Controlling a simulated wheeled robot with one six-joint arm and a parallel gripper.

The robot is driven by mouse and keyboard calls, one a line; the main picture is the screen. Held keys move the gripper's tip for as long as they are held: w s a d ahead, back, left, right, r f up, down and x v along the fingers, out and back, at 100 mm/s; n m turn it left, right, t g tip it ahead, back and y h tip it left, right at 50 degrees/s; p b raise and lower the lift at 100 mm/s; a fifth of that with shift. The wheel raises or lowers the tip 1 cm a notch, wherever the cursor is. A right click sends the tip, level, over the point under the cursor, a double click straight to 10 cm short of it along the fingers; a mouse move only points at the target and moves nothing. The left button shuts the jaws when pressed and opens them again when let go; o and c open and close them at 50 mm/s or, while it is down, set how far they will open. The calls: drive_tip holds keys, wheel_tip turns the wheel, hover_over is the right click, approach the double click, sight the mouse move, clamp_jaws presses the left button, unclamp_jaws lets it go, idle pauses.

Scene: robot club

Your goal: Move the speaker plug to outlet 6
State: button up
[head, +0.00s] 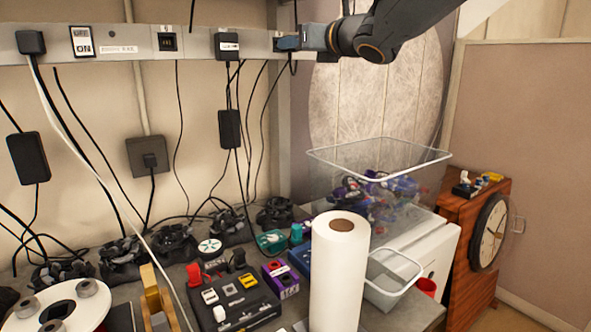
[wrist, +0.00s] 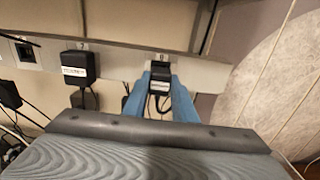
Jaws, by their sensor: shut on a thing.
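My gripper (head: 291,43) is at the right end of the wall's outlet rail (head: 130,47). In the wrist view, its blue fingers (wrist: 160,78) are shut on a black plug (wrist: 160,72), with a cable looping below. The plug is at the rail's rightmost visible position, under a small number that looks like 8. I cannot tell whether it is fully seated, and no speaker label is readable. To its left is a black adapter with a white label (head: 228,46), under a 7. Left of that is a dark, seemingly empty outlet (head: 167,42), probably outlet 6; it also shows in the wrist view (wrist: 25,53).
A rocker switch (head: 82,41) and a black plug (head: 31,42) are farther left on the rail. Several cables hang below it.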

drive_tip(key=p+x, duration=0.1)
drive_tip(key=x, duration=0.2)
drive_tip(key=shift+r+p, duration=0.1)
drive_tip(key=shift+p, duration=0.55)
clamp_jaws()
drive_tip(key=shift+s+d+p, duration=0.15)
drive_tip(key=shift+s+p, duration=0.05)
drive_tip(key=shift+p, duration=0.55)
drive_tip(key=shift+p+v, duration=0.55)
drive_tip(key=shift+v, duration=2.35)
